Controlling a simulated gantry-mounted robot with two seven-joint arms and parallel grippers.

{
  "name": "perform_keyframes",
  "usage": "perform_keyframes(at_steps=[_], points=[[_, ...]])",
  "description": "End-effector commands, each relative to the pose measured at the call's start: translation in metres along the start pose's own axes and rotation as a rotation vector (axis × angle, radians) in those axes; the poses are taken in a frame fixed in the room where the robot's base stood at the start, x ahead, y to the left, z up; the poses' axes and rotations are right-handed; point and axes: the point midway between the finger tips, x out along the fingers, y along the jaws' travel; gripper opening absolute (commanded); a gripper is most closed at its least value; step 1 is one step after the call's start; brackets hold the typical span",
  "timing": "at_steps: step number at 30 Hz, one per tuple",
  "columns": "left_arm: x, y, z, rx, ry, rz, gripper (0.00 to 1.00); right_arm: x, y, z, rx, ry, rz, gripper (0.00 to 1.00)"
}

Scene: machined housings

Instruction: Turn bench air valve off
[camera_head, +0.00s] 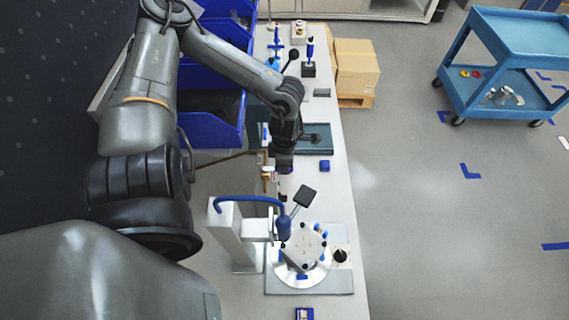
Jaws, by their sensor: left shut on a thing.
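My left gripper (284,168) reaches down over the left part of the bench, pointing down. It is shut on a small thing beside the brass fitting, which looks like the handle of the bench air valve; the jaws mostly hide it. The brass-coloured fitting of the bench air valve (267,174) shows just left of the fingertips. The handle's angle is too small and too covered to tell. My right gripper is not in view.
Blue bins (212,118) stand left of the bench (347,190). Cardboard boxes (356,68) and a blue cart (520,35) stand right.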

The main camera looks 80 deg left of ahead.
Motion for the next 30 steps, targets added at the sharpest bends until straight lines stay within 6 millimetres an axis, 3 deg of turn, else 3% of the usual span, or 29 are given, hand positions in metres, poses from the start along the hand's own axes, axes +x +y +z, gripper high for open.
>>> perform_keyframes(at_steps=[1,6,19,30], points=[[-0.001,-0.001,0.000,0.004,0.000,-0.002,0.24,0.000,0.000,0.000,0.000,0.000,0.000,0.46],[0.000,-0.001,0.000,0.002,0.000,-0.002,0.46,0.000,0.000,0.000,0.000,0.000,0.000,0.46],[-0.010,0.001,0.001,0.001,-0.002,0.002,0.46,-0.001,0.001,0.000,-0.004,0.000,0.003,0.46],[-0.068,0.001,0.001,0.003,-0.003,0.004,0.46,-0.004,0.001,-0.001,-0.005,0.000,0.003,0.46]])
